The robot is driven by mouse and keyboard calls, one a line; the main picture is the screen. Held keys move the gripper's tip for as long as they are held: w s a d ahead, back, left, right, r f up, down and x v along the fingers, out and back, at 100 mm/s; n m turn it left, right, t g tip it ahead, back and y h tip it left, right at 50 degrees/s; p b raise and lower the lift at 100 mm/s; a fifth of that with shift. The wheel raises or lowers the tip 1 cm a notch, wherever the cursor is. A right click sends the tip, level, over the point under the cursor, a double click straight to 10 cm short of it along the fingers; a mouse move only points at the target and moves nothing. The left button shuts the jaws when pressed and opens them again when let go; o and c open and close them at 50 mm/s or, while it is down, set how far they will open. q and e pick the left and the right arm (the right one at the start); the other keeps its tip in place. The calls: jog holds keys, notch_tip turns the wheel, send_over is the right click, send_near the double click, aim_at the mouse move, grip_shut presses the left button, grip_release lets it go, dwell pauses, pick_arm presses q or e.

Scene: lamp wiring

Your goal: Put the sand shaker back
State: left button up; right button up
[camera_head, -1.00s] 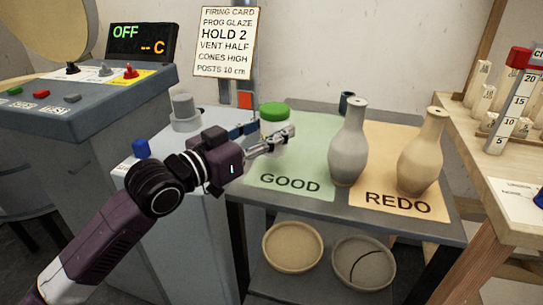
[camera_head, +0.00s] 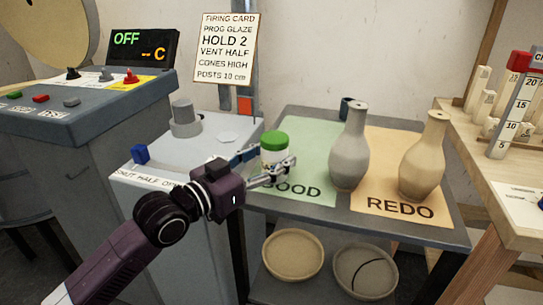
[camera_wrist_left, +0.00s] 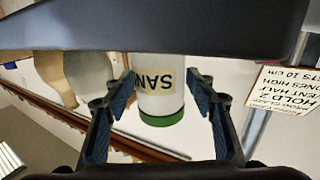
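The sand shaker (camera_head: 275,158) is a white jar with a green lid and stands upright, apparently on the left front part of the green GOOD mat (camera_head: 318,140). Its base is partly hidden by a finger. My left gripper (camera_head: 272,164) has its fingers spread on both sides of the shaker. In the left wrist view the shaker (camera_wrist_left: 160,95) appears upside down with its SAND label partly visible, between the two fingers (camera_wrist_left: 160,85), with narrow gaps at the sides. My right gripper is in neither view.
A grey vase (camera_head: 349,150) stands right of the shaker, and a tan vase (camera_head: 422,160) stands on the orange REDO mat (camera_head: 385,192). A small dark cup (camera_head: 346,105) is behind. A grey cabinet top (camera_head: 190,150) with a pale hexagonal mark (camera_head: 228,137) lies left.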

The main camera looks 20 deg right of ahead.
pick_arm(q)
jog(key=shift+o, duration=0.4)
jog(key=shift+r, duration=0.1)
jog(key=shift+a+r, duration=0.1)
jog(key=shift+a, duration=0.05)
jog(key=p+v, duration=0.1)
jog(key=v, duration=1)
jog(key=shift+s+a, duration=0.3)
